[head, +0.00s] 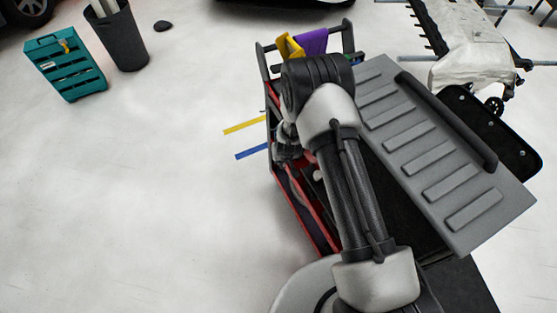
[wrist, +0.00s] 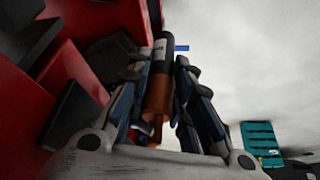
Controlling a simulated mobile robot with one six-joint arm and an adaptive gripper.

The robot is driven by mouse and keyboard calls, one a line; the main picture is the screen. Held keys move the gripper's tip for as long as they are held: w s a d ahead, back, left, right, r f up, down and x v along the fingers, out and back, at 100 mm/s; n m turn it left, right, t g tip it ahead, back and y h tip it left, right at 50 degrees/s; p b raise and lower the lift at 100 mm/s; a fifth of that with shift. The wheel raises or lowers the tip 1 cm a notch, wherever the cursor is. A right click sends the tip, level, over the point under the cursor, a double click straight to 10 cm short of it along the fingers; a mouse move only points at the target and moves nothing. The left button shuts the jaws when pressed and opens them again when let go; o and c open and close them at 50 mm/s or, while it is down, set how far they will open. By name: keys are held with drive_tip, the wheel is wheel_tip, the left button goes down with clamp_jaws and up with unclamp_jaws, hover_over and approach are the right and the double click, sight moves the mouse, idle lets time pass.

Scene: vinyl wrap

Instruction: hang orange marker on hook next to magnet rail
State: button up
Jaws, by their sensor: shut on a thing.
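In the wrist view, my gripper (wrist: 163,65) is shut on the orange marker (wrist: 156,96), which has an orange body and a black upper part with a pale label. The marker stands nearly upright between the fingers, beside the red cart wall (wrist: 75,75). Dark block-like parts sit on that wall, close to the left finger; I cannot tell which is the hook or the magnet rail. In the head view my gripper (head: 284,150) is at the left side of the red cart (head: 318,225), partly covered by my arm. The marker cannot be made out there.
A yellow strip (head: 244,125) and a blue strip (head: 251,151) stick out left of the cart. A ribbed grey panel (head: 440,150) lies to the right. A teal crate (head: 68,68) and a dark bin (head: 122,38) stand far left. The floor between is clear.

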drive_tip(key=shift+w+d+f+b, duration=0.1)
drive_tip(key=shift+w+d+b, duration=0.2)
drive_tip(key=shift+d+b, duration=0.3)
drive_tip(key=shift+w+d+f+b, duration=0.1)
drive_tip(key=shift+w+d+b, duration=0.2)
drive_tip(key=shift+d+b, duration=0.25)
drive_tip(key=shift+d, duration=0.15)
drive_tip(key=o, duration=0.9)
drive_tip(key=shift+c, duration=0.2)
drive_tip(key=shift+o, duration=0.9)
drive_tip(key=r, duration=0.4)
drive_tip(key=shift+s+r, duration=0.1)
drive_tip(key=shift+s, duration=0.1)
drive_tip(key=s+v, duration=0.1)
drive_tip(key=v, duration=0.7)
drive_tip(key=shift+f, duration=0.25)
